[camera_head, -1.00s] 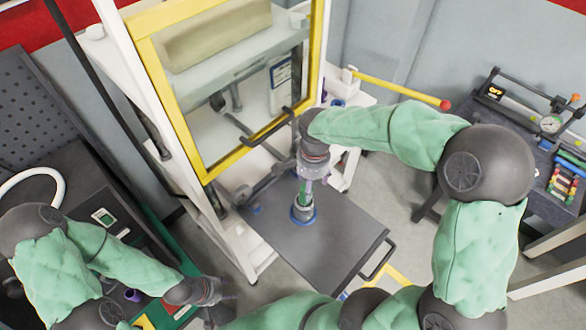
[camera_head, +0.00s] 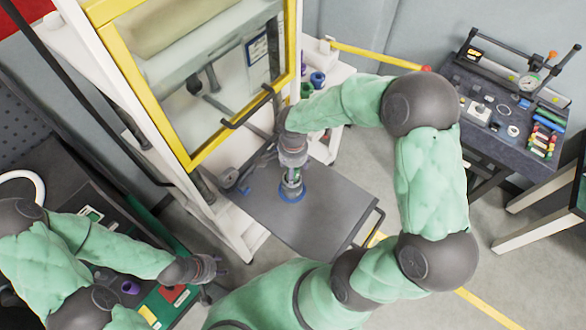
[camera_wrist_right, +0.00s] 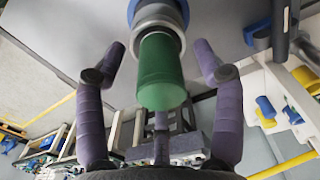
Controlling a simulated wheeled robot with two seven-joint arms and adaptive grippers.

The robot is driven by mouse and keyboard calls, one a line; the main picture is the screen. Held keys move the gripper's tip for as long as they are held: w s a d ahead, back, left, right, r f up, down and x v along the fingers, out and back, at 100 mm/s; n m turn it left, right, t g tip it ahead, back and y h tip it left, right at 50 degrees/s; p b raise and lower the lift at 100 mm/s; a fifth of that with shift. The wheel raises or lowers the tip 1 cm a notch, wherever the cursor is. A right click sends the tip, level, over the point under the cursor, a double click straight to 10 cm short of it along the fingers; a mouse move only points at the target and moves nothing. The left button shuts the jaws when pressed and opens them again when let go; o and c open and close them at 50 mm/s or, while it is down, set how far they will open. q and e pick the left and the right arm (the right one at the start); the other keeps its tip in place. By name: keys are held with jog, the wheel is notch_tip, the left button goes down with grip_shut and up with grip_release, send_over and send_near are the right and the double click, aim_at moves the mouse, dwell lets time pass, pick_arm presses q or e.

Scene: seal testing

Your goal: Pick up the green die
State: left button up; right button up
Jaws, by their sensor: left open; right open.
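The green die (camera_wrist_right: 160,75) is a green cylinder in the right wrist view. It sits on a metal collar with a blue ring (camera_head: 291,192), which stands on the dark grey plate (camera_head: 325,205) in front of the yellow-framed press. My right gripper (camera_wrist_right: 158,50) is open, with its purple fingers on either side of the die and visible gaps to both. In the head view my right gripper (camera_head: 292,160) is above the blue ring and hides most of the die. My left gripper (camera_head: 215,268) is open and empty at lower left, beside the green-edged bench.
The yellow-framed window (camera_head: 195,75) and its black handle are close to my right gripper. Blue, purple and green cups (camera_head: 317,80) stand on a white side table. A dark bench (camera_head: 500,115) with small parts and a gauge is at right.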

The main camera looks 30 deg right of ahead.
jog(key=shift+f, duration=0.8)
jog(key=shift+c, duration=0.3)
grip_shut()
jog(key=shift+r, duration=0.15)
